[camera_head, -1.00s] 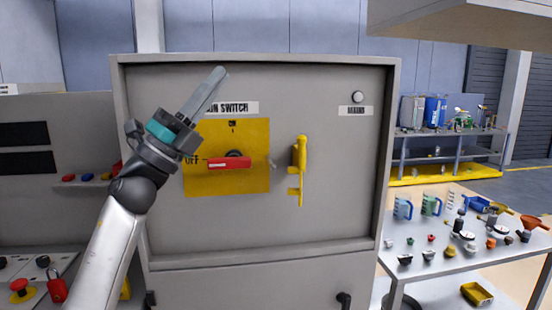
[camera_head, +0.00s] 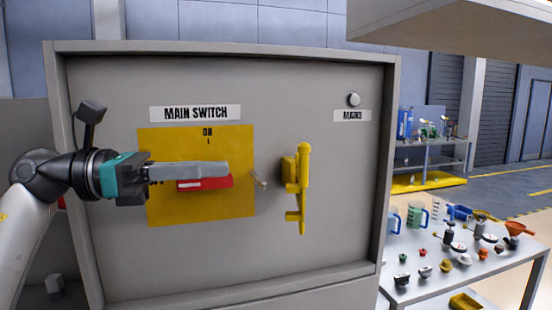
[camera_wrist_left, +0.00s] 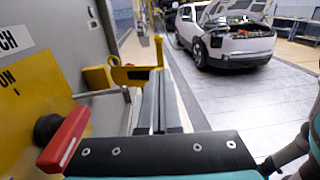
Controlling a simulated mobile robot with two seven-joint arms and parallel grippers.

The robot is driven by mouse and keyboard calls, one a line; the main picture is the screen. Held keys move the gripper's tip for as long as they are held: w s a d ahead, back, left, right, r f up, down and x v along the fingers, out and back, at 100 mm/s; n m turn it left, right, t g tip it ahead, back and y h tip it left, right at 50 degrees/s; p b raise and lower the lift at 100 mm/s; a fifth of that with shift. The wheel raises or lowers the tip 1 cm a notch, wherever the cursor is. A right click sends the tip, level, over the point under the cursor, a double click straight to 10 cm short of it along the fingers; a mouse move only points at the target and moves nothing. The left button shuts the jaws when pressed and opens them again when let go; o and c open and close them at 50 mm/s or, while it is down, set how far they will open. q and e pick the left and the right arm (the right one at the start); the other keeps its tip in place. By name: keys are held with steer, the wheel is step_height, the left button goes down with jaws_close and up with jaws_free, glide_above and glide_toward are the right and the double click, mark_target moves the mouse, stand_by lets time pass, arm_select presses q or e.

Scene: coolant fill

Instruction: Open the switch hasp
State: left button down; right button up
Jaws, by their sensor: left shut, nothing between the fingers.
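The yellow hasp (camera_head: 302,185) is an upright bar on the grey cabinet face, right of the yellow switch plate (camera_head: 160,205). It also shows in the left wrist view (camera_wrist_left: 130,75), ahead of the fingers. The red switch handle (camera_head: 205,184) lies level on the plate and is partly hidden by my fingers. A small metal piece (camera_head: 259,180) sticks out between plate and hasp. My left gripper (camera_head: 226,170) is shut and empty in front of the red handle, pointing right towards the hasp. In the left wrist view its fingers (camera_wrist_left: 158,75) lie together. My right gripper is not in view.
A round lamp or button (camera_head: 354,100) sits at the cabinet's upper right. A table (camera_head: 440,287) with jugs, funnel and caps stands at right. An overhead panel (camera_head: 440,20) hangs at upper right. A white car (camera_wrist_left: 228,40) with raised hood stands beyond.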

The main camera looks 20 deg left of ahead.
mark_target(300, 173)
arm_select(q)
steer(key=p+x, duration=0.2)
steer(key=x, duration=0.7)
steer(key=shift+w+d+p, duration=0.15)
steer(key=shift+d+p, duration=0.05)
steer(key=shift+p, duration=0.15)
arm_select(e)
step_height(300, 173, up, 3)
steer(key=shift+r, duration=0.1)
arm_select(q)
steer(key=shift+d, duration=0.1)
